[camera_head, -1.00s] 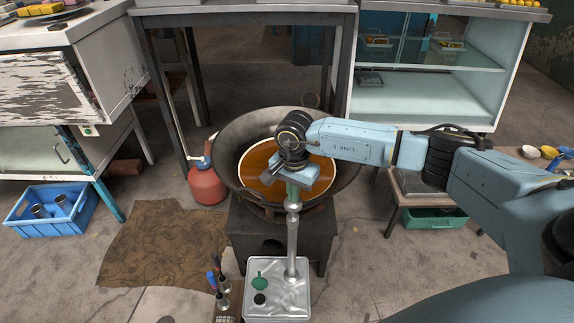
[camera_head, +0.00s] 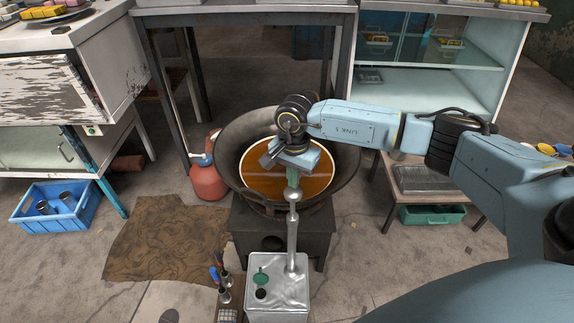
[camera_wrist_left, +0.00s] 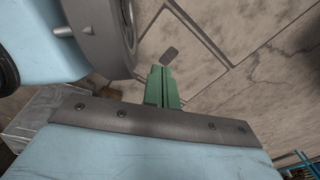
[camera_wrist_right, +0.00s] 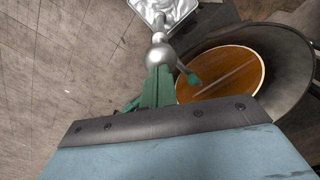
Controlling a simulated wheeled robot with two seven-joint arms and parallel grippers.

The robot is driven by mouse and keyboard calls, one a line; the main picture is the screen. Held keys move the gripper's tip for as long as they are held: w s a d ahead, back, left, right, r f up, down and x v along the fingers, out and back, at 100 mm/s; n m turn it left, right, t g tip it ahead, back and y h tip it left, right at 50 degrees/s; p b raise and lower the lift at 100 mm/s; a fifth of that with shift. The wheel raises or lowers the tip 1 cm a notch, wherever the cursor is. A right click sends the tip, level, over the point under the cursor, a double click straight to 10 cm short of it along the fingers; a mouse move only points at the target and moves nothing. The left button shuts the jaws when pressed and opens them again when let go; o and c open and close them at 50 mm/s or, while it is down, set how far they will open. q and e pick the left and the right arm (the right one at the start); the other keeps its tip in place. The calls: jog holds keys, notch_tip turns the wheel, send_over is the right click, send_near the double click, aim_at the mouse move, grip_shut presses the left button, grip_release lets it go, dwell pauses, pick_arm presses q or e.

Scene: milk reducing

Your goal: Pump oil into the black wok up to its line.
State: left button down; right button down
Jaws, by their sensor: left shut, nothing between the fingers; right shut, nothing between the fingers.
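The black wok (camera_head: 228,142) sits on a dark stove (camera_head: 315,220) and holds a pool of amber oil (camera_head: 270,187). A thin pale line (camera_head: 243,160) runs along the oil's edge; I cannot tell the exact gap between them. A silver oil tin (camera_head: 290,300) stands in front, its upright metal pump (camera_head: 292,245) rising toward the wok. My right gripper (camera_head: 292,182) is shut and empty at the pump's top; in the right wrist view its green fingers (camera_wrist_right: 158,88) point at the pump's round knob (camera_wrist_right: 158,56). Contact is unclear. My left gripper (camera_wrist_left: 162,88) is shut and empty above the floor.
A red canister (camera_head: 208,182) stands left of the wok. A blue crate (camera_head: 75,215) holding metal cups is further left. Bottles (camera_head: 222,285) stand beside the tin. A low table (camera_head: 390,195) with a green bin (camera_head: 432,215) is at the right. A brown mat (camera_head: 165,240) lies on the floor.

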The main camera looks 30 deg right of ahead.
aim_at(293, 194)
dwell(0.3)
